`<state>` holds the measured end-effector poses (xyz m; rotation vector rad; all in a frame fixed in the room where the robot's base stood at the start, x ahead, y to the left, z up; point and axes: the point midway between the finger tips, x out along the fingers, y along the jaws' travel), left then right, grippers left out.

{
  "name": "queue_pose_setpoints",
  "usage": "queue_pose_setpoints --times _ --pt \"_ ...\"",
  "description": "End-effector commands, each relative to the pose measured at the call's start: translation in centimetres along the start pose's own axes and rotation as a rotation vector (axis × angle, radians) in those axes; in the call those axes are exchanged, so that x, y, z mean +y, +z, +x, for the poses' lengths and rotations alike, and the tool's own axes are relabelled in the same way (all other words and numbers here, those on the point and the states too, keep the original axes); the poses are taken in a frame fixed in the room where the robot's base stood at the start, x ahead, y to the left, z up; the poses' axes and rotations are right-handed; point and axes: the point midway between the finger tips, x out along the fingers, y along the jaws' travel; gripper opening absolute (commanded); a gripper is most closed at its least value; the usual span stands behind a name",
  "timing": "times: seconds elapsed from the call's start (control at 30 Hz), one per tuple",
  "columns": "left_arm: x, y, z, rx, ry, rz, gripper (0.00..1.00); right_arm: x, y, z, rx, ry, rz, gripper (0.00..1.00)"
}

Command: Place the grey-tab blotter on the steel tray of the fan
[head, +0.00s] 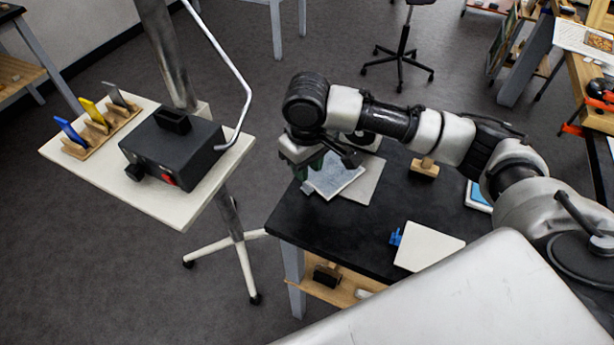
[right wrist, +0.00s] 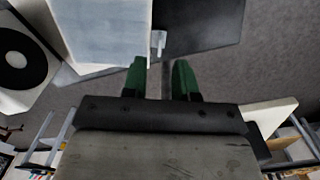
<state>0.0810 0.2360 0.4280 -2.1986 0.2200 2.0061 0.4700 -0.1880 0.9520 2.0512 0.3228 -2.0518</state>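The grey-tab blotter (head: 338,178) is a pale grey-blue sheet near the far left edge of the black table; its small grey tab (head: 307,187) points left. In the right wrist view the blotter (right wrist: 100,35) fills the upper left, with its tab (right wrist: 158,42) just beyond the fingertips. My right gripper (head: 314,168) has green fingers apart, with a gap in line with the tab; it also shows in the right wrist view (right wrist: 159,75). A pale plate (head: 368,183), perhaps the steel tray, lies beside and partly under the blotter. A black-and-white round part (right wrist: 14,58) may be the fan. My left gripper is not seen.
A blue-tab blotter (head: 430,248) lies on the near part of the black table (head: 335,232). A wooden-based block (head: 424,169) stands farther back. To the left, a pale stand (head: 170,206) carries a black box (head: 172,150) and a wooden rack (head: 100,132). Floor separates it from the table.

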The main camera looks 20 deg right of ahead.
Motion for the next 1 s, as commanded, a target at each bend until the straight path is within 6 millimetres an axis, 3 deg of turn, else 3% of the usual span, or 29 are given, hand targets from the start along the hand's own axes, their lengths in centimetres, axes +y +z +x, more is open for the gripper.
queue_pose_setpoints --times 0.2,0.4,1.0 --pt "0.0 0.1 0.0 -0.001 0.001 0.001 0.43 0.0 -0.1 -4.6 0.004 -0.001 -0.001 0.28" --pt "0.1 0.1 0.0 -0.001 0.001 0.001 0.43 0.0 0.0 -6.8 0.001 -0.001 -0.001 0.28" --pt "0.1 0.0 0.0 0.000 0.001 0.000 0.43 0.0 0.0 -7.2 0.000 -0.001 -0.001 0.28"
